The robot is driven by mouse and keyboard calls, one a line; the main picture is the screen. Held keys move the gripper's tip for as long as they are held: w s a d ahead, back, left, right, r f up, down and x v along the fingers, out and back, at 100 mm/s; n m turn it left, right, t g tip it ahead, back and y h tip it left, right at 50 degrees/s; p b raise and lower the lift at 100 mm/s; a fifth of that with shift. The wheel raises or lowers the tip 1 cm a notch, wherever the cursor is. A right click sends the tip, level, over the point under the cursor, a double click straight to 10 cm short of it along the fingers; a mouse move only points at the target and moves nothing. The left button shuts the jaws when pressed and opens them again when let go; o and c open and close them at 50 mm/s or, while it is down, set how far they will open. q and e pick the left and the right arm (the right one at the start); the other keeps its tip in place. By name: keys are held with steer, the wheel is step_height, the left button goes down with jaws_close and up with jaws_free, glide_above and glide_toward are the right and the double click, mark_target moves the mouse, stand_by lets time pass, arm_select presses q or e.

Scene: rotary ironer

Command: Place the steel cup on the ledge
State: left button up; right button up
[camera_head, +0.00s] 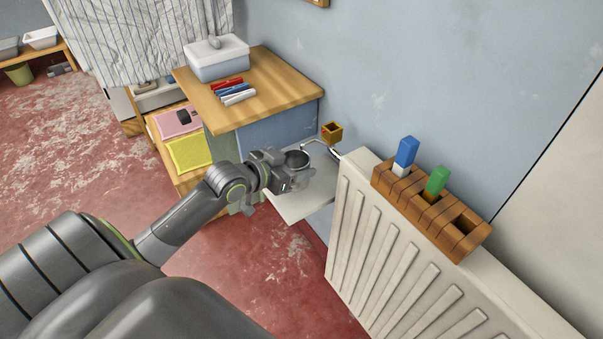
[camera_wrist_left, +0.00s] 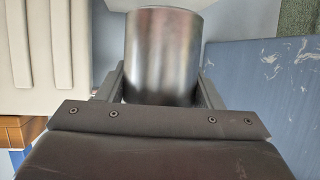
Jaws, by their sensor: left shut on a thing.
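The steel cup (camera_head: 297,158) is a dark, shiny cylinder with a round open rim, and it looks upright. My left gripper (camera_head: 293,174) is shut on it, with a finger on either side; the wrist view shows the cup (camera_wrist_left: 162,55) between the fingers. A pale flat ledge (camera_head: 300,207) lies below and around the gripper, between the wooden cabinet and the radiator. The arm and gripper hide part of the ledge. I cannot tell whether the cup's base touches it. My right gripper is not in view.
The white radiator (camera_head: 400,250) stands close to the right, with a slotted wooden block (camera_head: 410,190) holding blue and green pieces on top. A small wooden box (camera_head: 331,132) is by the wall behind. The wooden cabinet (camera_head: 285,85) bears a lidded white box and several markers.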

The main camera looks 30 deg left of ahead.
arm_select(q)
steer(key=shift+w+d, duration=0.25)
steer(key=shift+w, duration=0.65)
steer(key=shift+w+f, duration=0.1)
steer(key=shift+f, duration=0.05)
step_height(320, 180, down, 3)
steer(key=shift+f+b, duration=0.1)
steer(key=shift+b, duration=0.65)
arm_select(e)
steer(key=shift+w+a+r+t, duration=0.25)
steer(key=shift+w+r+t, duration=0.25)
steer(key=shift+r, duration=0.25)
arm_select(q)
steer(key=shift+f, duration=0.1)
steer(key=o, duration=1)
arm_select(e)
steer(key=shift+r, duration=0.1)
